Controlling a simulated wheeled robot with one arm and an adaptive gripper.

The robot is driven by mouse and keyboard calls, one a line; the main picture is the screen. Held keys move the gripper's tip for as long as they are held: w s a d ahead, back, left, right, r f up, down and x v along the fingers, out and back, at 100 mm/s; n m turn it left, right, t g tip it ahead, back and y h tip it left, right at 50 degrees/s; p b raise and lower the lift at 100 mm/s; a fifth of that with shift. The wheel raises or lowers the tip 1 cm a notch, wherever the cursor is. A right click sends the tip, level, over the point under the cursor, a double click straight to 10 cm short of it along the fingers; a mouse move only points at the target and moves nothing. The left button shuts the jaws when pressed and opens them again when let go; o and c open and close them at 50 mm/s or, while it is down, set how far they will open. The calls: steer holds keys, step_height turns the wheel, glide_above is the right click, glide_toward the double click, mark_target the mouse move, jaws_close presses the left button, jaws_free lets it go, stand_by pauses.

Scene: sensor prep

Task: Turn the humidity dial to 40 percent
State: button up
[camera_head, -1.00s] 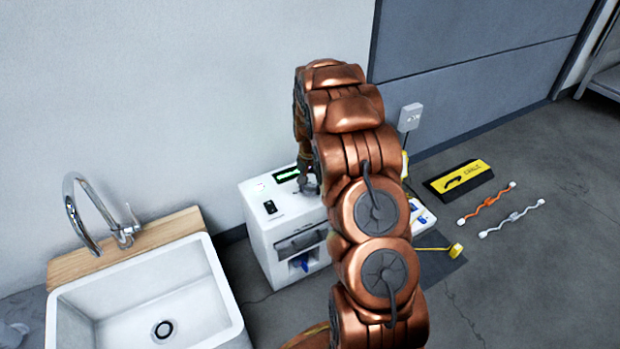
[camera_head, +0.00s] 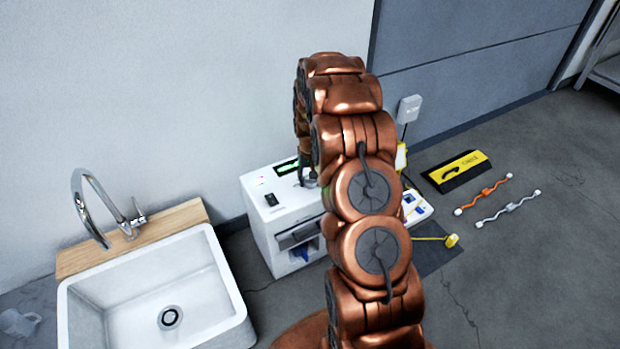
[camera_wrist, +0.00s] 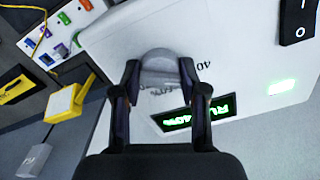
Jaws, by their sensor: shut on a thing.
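A white machine (camera_head: 287,216) stands by the wall, with a small green-lit display (camera_head: 286,168) on its top. The wrist view shows this top panel (camera_wrist: 235,40), the display (camera_wrist: 190,116) and a printed 40 near the dial. The lit reading is upside down and looks like RH 40%, though it is hard to read. The round grey dial (camera_wrist: 159,64) sits between my fingertips. My gripper (camera_wrist: 160,70) is shut on the dial, one finger at each side. In the head view my gripper (camera_head: 308,178) is at the machine's top and partly hidden by my arm.
A white sink (camera_head: 225,277) with a chrome faucet (camera_head: 85,205) stands left of the machine. A black rocker switch (camera_wrist: 298,22) is on the panel.

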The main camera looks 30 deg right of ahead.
steer(key=o, duration=1.1)
steer(key=shift+o, duration=0.2)
step_height(320, 180, up, 12)
